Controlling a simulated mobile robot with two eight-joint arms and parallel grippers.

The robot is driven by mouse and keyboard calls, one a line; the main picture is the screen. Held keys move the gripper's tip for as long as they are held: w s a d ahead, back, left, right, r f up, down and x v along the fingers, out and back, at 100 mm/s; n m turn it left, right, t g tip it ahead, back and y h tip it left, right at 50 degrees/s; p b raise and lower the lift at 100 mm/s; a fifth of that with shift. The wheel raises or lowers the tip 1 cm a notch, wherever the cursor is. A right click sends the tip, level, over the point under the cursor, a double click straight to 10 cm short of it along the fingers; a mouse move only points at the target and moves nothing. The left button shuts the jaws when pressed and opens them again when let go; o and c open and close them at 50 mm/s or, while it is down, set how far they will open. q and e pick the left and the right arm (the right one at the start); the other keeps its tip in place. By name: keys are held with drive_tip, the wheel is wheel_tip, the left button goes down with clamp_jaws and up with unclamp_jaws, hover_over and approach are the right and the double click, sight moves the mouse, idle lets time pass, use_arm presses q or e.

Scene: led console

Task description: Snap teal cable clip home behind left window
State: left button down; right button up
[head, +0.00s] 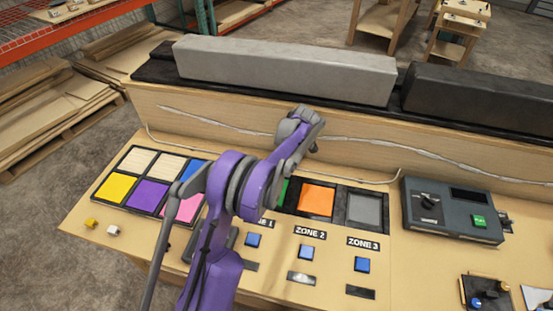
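I cannot make out the teal cable clip anywhere in the head view. One purple and grey arm of mine rises from the bottom, left of centre, and reaches over the console (420,262). Its grey far end is in front of the wooden back panel (225,112), and I cannot make out gripper fingers there. Three framed windows sit in a row: a green one (283,193) at left, mostly hidden by my arm, an orange one (317,200), and a grey one (365,209). What lies behind the left window is hidden. My other gripper is not visible.
A pale cable (400,143) runs along the back panel. Long grey (285,70) and black (480,98) blocks top it. A dark control box (452,212) stands right.

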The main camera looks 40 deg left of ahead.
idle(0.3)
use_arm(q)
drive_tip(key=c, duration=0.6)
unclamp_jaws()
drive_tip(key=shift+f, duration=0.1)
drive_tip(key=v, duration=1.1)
